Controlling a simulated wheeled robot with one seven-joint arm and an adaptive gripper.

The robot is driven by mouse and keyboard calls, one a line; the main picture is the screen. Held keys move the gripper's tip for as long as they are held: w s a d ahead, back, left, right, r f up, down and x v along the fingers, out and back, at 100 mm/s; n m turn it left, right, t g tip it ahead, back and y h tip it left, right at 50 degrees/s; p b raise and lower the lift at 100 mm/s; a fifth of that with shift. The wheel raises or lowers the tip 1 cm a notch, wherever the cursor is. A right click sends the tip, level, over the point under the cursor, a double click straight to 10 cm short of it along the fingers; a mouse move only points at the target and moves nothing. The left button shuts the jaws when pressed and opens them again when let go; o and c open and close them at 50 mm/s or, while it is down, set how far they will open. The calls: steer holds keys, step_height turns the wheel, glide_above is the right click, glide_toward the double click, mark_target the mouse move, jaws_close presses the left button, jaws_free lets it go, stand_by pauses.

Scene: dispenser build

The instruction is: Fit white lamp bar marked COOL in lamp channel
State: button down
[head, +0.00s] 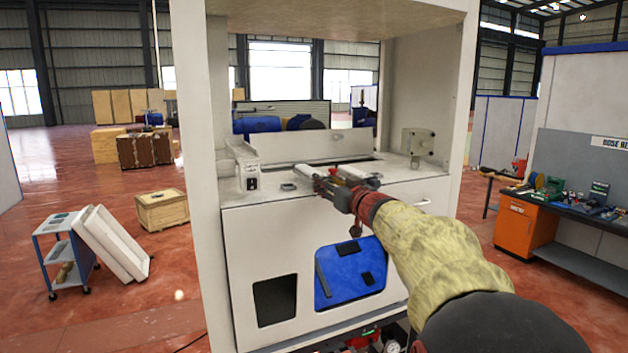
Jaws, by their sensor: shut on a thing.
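My gripper (326,184) is over the worktop of the white dispenser cabinet, near its front edge. No COOL mark can be read at this size, and part of the bar is hidden by my gripper. A long pale panel (310,149) stands across the back of the worktop, with a dark slot (345,163) in front of it. I cannot tell which part is the lamp channel. The bar appears apart from the panel.
A white block with a dark switch (251,182) stands at the worktop's left, and a metal bracket plate (418,142) at its right. A small dark part (289,187) lies left of my gripper. Cabinet side walls and a top panel enclose the space. The left worktop has some bare room.

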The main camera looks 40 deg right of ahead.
steer(key=shift+r+p, duration=0.55)
steer(key=shift+r, duration=0.1)
steer(key=shift+s, duration=0.1)
steer(key=p+v, duration=0.1)
steer(key=v, duration=0.5)
steer(key=shift+p, duration=0.4)
steer(key=shift+f, duration=0.15)
